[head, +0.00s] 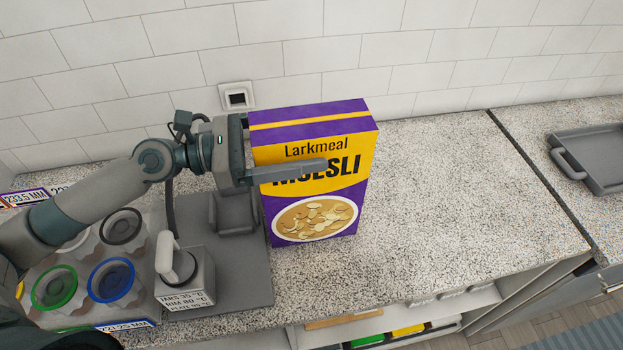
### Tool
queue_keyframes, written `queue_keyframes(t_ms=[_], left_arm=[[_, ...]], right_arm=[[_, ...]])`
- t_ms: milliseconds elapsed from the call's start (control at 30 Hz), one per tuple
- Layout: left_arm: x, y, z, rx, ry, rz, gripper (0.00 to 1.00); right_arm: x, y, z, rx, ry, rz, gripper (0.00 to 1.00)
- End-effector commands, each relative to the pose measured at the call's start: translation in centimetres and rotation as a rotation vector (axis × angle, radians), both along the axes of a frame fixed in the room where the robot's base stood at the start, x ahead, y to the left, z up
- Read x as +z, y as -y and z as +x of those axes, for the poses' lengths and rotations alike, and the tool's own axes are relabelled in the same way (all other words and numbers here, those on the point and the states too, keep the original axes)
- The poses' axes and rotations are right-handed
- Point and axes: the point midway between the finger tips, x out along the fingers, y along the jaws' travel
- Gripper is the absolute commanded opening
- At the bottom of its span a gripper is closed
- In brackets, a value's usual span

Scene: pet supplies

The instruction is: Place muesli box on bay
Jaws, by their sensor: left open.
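The purple and yellow muesli box (314,188) stands upright on the speckled counter, its labelled front towards me. Its lower left edge is at the right side of a grey plate (238,272). My left gripper (290,168) is open at the box's upper left. One long finger lies across the front, covering part of the word "MUESLI". The other finger is hidden, so I cannot tell whether it is behind the box. I cannot tell which area is the bay. My right gripper is not in view.
A labelled grey device with a handle (187,277) and jars with coloured rings (112,280) stand left of the box. Clear counter (450,190) lies to its right. A grey tray (592,158) is at far right. The tiled wall (420,50) is behind.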

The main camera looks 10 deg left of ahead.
Motion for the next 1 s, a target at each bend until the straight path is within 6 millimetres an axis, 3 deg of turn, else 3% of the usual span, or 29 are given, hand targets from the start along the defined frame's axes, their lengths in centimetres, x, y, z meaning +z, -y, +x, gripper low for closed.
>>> queue_keyframes(t_ms=[300, 600, 667, 1000], left_arm=[[-0.01, -0.03, -0.01, 0.0, 0.0, 0.0, 0.88], [0.0, -0.04, -0.02, 0.0, 0.0, 0.0, 0.17], [0.14, -0.04, 0.01, 0.0, 0.002, -0.001, 0.06], [0.37, -0.05, 0.01, 0.0, 0.003, -0.001, 0.06]], right_arm=[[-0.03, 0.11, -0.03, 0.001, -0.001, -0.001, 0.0], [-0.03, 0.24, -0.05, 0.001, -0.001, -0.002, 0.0], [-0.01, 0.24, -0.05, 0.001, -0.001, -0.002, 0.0], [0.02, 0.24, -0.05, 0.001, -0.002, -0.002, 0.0]])
